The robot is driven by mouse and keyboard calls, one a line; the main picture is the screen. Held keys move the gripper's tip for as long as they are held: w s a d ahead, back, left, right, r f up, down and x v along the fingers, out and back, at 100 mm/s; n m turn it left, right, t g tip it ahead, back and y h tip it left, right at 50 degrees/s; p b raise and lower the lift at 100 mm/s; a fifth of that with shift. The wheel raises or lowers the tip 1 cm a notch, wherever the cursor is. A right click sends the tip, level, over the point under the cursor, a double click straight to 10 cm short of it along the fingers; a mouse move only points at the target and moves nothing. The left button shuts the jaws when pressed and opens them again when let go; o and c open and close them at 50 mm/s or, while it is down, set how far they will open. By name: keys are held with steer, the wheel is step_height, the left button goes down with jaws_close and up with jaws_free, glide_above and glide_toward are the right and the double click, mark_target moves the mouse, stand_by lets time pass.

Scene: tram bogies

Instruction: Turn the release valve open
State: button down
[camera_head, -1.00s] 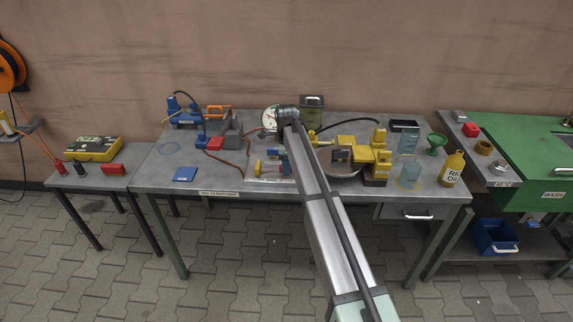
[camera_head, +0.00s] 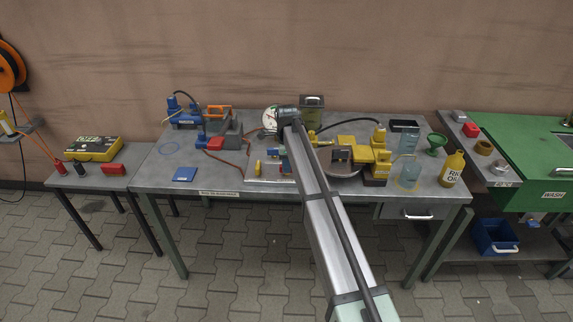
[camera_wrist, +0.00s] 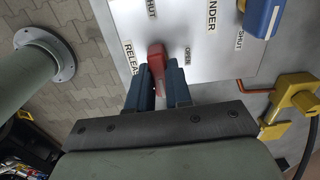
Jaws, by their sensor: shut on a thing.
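The release valve's red lever (camera_wrist: 157,62) stands in front of the white label plate (camera_wrist: 190,25) in the wrist view. My gripper (camera_wrist: 158,85) is shut on the red lever, with one blue finger on each side. The lever's lower part is partly hidden between the fingers. In the head view my arm covers part of the valve board (camera_head: 270,181).
A blue handle (camera_wrist: 262,18) is at the wrist view's upper right, beside another SHUT label. A yellow fitting (camera_wrist: 295,92) with an orange line is at right. On the bench, a gauge (camera_head: 270,117) and yellow pump parts (camera_head: 355,142) stand close to my arm.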

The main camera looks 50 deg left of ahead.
steer(key=n, duration=0.8)
steer(key=shift+n, duration=0.3)
steer(key=n, duration=0.4)
steer(key=shift+n, duration=0.3)
steer(key=n, duration=0.4)
steer(key=shift+n, duration=0.3)
steer(key=c, duration=1)
jaws_free()
steer(key=shift+c, duration=0.2)
